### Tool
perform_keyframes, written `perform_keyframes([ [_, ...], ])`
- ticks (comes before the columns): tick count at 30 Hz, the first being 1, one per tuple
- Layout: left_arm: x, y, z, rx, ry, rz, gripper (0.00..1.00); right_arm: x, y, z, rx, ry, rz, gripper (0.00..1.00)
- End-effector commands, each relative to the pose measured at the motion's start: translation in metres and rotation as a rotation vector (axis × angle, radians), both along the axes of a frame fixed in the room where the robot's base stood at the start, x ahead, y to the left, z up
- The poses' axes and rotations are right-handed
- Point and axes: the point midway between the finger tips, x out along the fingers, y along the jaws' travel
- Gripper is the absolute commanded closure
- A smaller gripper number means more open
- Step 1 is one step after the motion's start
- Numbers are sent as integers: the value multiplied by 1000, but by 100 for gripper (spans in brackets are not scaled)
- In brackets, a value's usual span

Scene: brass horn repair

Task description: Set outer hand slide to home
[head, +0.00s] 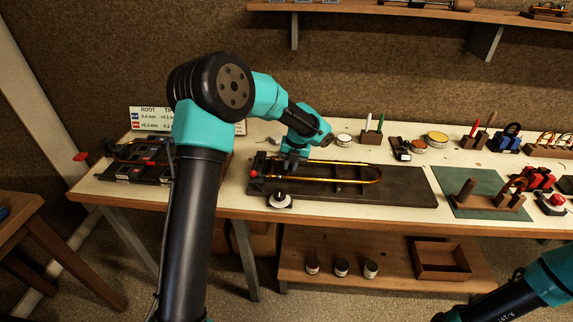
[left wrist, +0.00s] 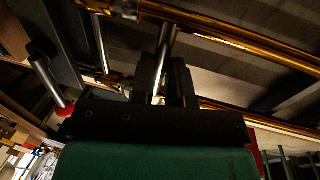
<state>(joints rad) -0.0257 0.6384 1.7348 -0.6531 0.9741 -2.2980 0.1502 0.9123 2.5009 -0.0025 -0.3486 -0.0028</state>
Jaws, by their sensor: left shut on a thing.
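The outer hand slide (head: 345,183) is a long, U-shaped brass tube lying along a dark board (head: 415,191) on the bench, its bow at the right. My left gripper (head: 284,168) points down at the slide's left part. In the left wrist view its fingers (left wrist: 166,78) are shut on a thin silvery crossbar (left wrist: 168,42) between the brass tubes (left wrist: 240,42). The fingers hide part of this bar. A red ball (head: 253,173) sits at the board's left end. My right gripper is out of view; only part of that arm shows at bottom right.
A second dark board (head: 123,172) with parts lies at the left, by a lettered card (head: 152,118). A round black-and-white item (head: 280,201) is at the board's front edge. Tins (head: 437,137) and a pen block (head: 371,138) stand behind. A green mat (head: 480,207) lies right.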

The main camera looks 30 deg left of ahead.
Motion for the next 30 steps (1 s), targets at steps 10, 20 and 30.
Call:
perform_keyframes([
  [10, -1, 5, 1, 6, 3, 0, 80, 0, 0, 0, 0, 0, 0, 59],
  [20, -1, 3, 0, 4, 3, 0, 59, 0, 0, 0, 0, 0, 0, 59],
  [30, 1, 0, 12, 3, 1, 0, 59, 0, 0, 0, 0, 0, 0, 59],
])
